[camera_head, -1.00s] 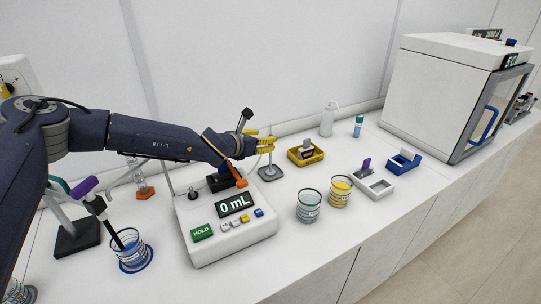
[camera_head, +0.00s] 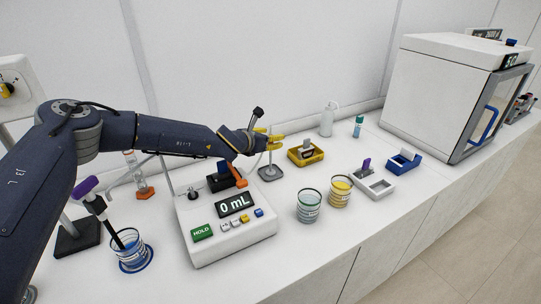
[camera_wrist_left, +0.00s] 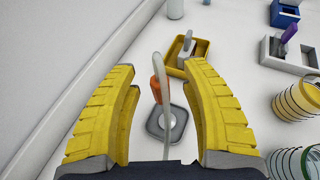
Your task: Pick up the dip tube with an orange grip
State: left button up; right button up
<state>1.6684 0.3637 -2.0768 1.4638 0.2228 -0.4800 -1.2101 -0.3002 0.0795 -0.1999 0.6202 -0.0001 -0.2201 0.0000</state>
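The dip tube's orange grip (camera_wrist_left: 158,90) shows in the left wrist view, with a pale curved tube (camera_wrist_left: 157,62) rising from it. It lies between the fingers in that picture, above a grey square stand base (camera_wrist_left: 180,126). That base also shows in the head view (camera_head: 271,174). My left gripper (camera_head: 279,139) has yellow fingers spread wide on both sides of the grip in the left wrist view (camera_wrist_left: 165,110); no contact is visible. In the head view the gripper and wrist cover part of this spot. My right gripper is out of view.
A pump device (camera_head: 227,240) reading 0 mL stands below my left arm, with an orange part (camera_head: 239,180) beside it. A yellow tray (camera_head: 305,156), two beakers (camera_head: 309,207) and a purple-gripped tube (camera_head: 116,235) in a blue-based beaker stand around. A wall runs behind.

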pick_arm(q)
grip_shut()
dwell(0.6)
